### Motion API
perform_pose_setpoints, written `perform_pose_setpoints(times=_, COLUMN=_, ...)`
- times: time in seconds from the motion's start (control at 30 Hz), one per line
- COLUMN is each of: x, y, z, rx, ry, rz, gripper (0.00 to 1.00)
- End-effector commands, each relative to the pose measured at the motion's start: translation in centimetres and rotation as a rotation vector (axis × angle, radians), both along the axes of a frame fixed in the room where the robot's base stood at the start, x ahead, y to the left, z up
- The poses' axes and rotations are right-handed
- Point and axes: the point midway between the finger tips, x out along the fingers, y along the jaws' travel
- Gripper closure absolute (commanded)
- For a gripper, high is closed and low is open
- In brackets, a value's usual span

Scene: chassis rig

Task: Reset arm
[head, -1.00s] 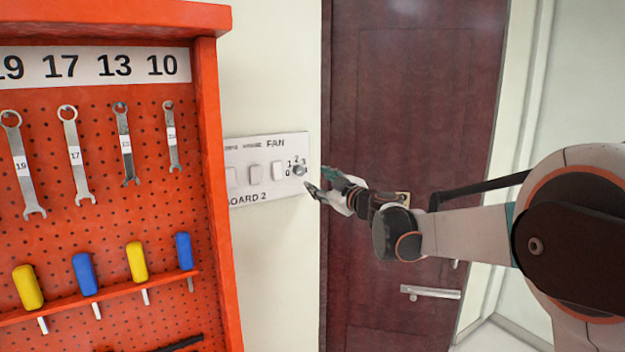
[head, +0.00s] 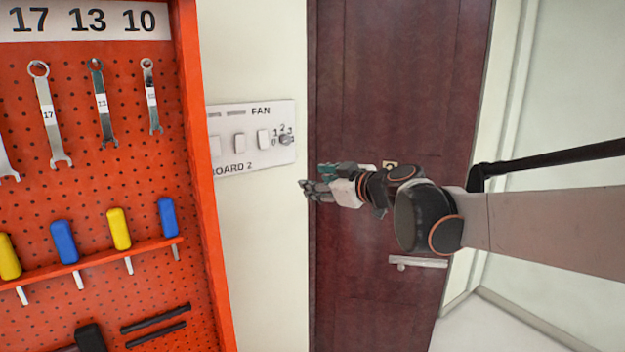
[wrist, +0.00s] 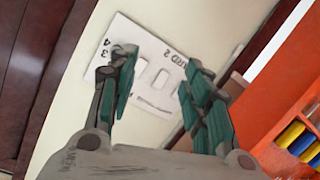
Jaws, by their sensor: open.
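My gripper (head: 318,178) is to the right of and a little below the white switch board (head: 252,138), in front of the dark red door's left edge. In the wrist view my gripper (wrist: 157,90) is open, with its green-padded fingers apart and nothing between them but the board behind. The switch board (wrist: 155,68) shows there tilted, with several white switches and part of its lettering. The fan knob (head: 286,139) is at the board's right end, apart from my fingers.
An orange pegboard (head: 80,200) with wrenches and screwdrivers stands on the left; its edge also shows in the wrist view (wrist: 285,100). The dark red door (head: 400,90) with a metal handle (head: 418,262) is behind my arm.

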Motion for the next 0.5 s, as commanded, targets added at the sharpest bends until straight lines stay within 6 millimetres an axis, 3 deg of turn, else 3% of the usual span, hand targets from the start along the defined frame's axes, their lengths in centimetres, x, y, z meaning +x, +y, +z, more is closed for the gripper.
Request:
perform_pose_setpoints(times=0.03, x=-2.2, y=-0.5, z=-1.6, rx=-0.001, ry=0.047, rz=-0.007, gripper=0.55)
perform_pose_setpoints(times=0.27, x=-11.3, y=-3.5, z=-7.7, rx=0.010, ry=0.298, rz=-0.098, gripper=0.55)
perform_pose_setpoints(times=0.5, x=-20.7, y=-8.0, z=-15.7, rx=0.017, ry=0.540, rz=-0.288, gripper=0.55)
